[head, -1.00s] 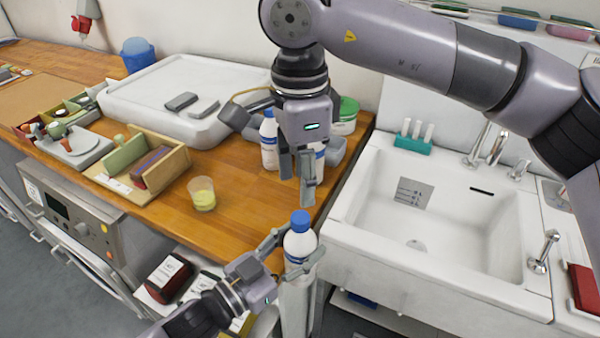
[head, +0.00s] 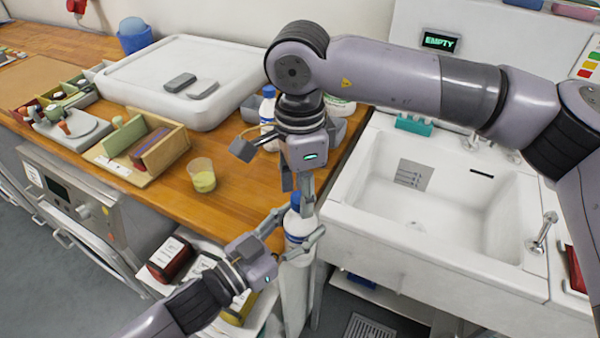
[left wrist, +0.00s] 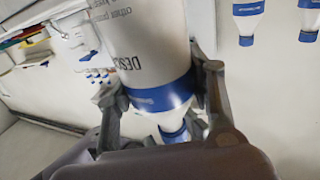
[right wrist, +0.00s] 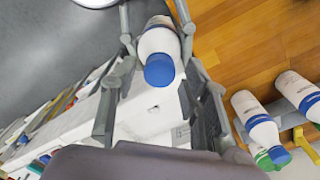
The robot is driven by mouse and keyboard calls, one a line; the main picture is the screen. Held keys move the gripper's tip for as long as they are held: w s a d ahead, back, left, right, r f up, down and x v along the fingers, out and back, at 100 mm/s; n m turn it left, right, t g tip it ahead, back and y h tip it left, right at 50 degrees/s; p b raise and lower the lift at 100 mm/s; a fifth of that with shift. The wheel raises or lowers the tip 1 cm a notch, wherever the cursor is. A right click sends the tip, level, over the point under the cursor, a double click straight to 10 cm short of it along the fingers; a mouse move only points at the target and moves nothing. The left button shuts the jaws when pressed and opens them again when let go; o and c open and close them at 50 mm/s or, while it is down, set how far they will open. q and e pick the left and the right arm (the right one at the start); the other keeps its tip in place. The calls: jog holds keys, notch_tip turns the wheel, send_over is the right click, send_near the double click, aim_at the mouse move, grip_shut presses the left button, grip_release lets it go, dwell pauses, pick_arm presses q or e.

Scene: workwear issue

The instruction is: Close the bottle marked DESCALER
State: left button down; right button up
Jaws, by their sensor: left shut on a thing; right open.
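My left gripper (head: 298,233) is shut on a white bottle (head: 299,226) with a blue cap, held upright in front of the counter edge. The bottle's label reads "DESC..." in the left wrist view (left wrist: 145,55); the rest of the word is hidden. The blue cap (right wrist: 159,70) sits at the bottle's top; I cannot tell how tight it is. My right gripper (head: 300,194) is open and points down just above the bottle. Its fingers stand on either side of the cap, apart from it as far as I can see, and partly hide it in the head view.
More white bottles with blue caps (right wrist: 255,118) stand on the wooden counter behind my right gripper. A cup of yellow liquid (head: 202,175) stands left of the held bottle. A white sink (head: 345,212) is close on the right. A display reads EMPTY (head: 440,42).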

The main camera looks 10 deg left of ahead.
jog(key=shift+f, duration=0.2)
jog(key=shift+c, duration=0.4)
grip_shut()
jog(key=shift+o, duration=1.2)
grip_release()
notch_tip(320, 180, up, 12)
